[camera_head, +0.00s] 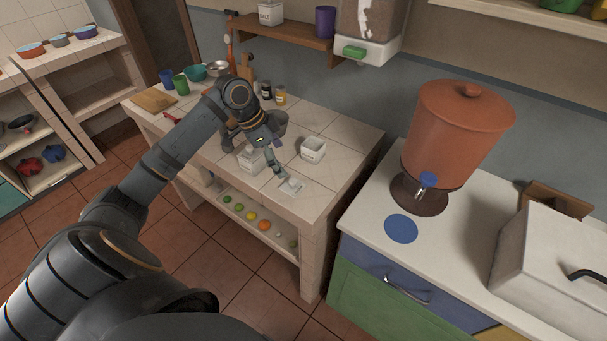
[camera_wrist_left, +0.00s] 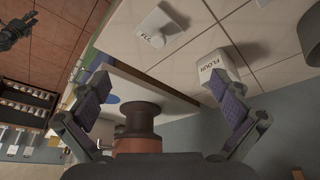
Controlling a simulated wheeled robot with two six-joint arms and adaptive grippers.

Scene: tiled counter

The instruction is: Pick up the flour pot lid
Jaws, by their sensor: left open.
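Another white pot (camera_head: 250,160) stands left of my left gripper, partly hidden by it. A grey bowl (camera_head: 279,122) and small jars (camera_head: 281,95) stand behind. A terracotta dispenser (camera_head: 455,130) stands on the neighbouring counter. The counter right of the lid is clear.

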